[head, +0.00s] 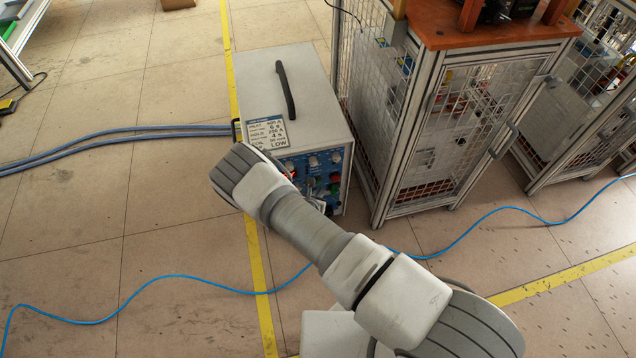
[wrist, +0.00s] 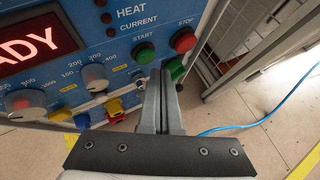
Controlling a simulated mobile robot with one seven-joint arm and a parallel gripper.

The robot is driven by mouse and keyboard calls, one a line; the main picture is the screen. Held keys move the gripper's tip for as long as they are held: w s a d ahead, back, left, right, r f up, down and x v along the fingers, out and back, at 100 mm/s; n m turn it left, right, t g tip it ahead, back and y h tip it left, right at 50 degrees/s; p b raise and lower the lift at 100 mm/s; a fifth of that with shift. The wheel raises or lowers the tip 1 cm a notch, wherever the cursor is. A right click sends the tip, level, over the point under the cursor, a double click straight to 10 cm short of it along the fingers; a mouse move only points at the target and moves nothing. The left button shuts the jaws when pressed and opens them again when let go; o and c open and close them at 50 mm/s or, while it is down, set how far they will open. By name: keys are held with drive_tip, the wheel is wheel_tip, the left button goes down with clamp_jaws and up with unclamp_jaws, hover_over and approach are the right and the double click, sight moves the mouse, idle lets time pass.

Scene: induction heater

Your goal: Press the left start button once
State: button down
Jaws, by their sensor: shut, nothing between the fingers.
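The induction heater (head: 300,75) is a light grey box with a blue front panel. In the wrist view, the left start button (wrist: 145,53) is a green button under the word START. A second green button (wrist: 176,67) sits lower right, partly hidden by my fingers. A red stop button (wrist: 183,40) is above it, under STOP. My gripper (wrist: 160,73) is shut and empty, its tips just below and between the green buttons. I cannot tell whether the tips touch the panel.
The panel has a red display (wrist: 35,45) ending in "ADY", knobs (wrist: 95,77), and coloured sockets (wrist: 115,108) left of my fingers. A mesh-sided frame (head: 440,130) stands close right of the heater. A blue cable (head: 190,279) crosses the floor. Floor left is mostly open.

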drive_tip(key=shift+w, duration=0.15)
drive_tip(key=shift+w+a, duration=0.1)
drive_tip(key=shift+w, duration=0.2)
drive_tip(key=shift+w+a+b, duration=0.15)
drive_tip(key=shift+w+b, duration=0.2)
drive_tip(key=shift+w, duration=0.05)
idle(0.7)
drive_tip(key=shift+s, duration=0.1)
drive_tip(key=shift+s+d+p, duration=0.25)
drive_tip(key=shift+s+p, duration=0.35)
drive_tip(key=shift+s, duration=0.1)
drive_tip(key=shift+s+d+p, duration=0.25)
drive_tip(key=shift+s+p, duration=0.2)
drive_tip(key=shift+s, duration=0.35)
drive_tip(key=shift+s+d+p, duration=0.2)
drive_tip(key=shift+s+p, duration=0.25)
drive_tip(key=shift+s, duration=0.4)
drive_tip(key=shift+s+d+p, duration=0.25)
drive_tip(key=shift+s+p, duration=0.2)
drive_tip(key=shift+s, duration=0.35)
